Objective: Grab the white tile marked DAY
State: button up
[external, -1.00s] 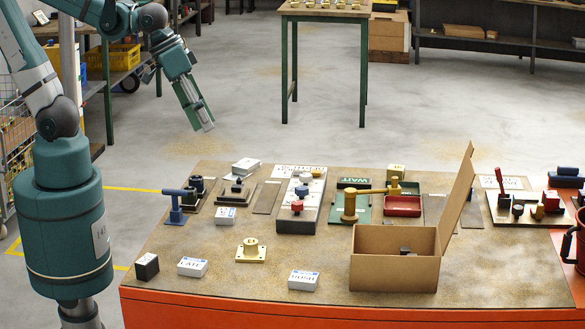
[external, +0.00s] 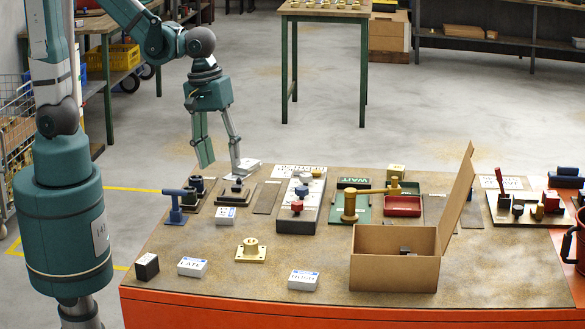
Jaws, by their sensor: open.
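My gripper (external: 221,160) is open and empty, its fingers spread and pointing down over the back left of the table. A small white tile (external: 225,216) stands below it, nearer the front; its blue-topped lettering is too small to read. A white tile that seems to read LATE (external: 192,267) and one that seems to read RUSH (external: 303,281) lie near the front edge. White blocks (external: 249,164) lie at the back left, close to the right fingertip; their marking is not readable. I cannot tell for sure which tile is marked DAY.
A blue clamp (external: 176,205) and dark fixtures stand around the small tile. A brass flanged piece (external: 251,251) and a black block (external: 147,266) sit in front. An open cardboard box (external: 394,272) stands right of centre. The table's front left has free room.

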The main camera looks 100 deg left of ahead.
aim_at(226, 212)
jog(key=shift+w+d+f+n+g, duration=0.2)
jog(key=shift+f+n+g, duration=0.1)
jog(key=shift+f+n, duration=0.6)
jog(key=shift+w+d+f+n+g, duration=0.15)
jog(key=shift+w+f+n+g, duration=0.15)
jog(key=shift+f+n, duration=0.6)
jog(key=shift+w+d+f+n+g, duration=0.25)
jog(key=shift+f+n, duration=0.25)
jog(key=shift+f, duration=0.75)
jog(key=shift+s, duration=0.1)
jog(key=shift+f, duration=0.15)
jog(key=shift+a+f, duration=0.1)
jog(key=shift+f, duration=1.05)
jog(key=shift+s+f+b, duration=0.1)
jog(key=shift+f+b, duration=0.4)
jog(key=shift+f, duration=2.1)
jog(key=c, duration=0.9)
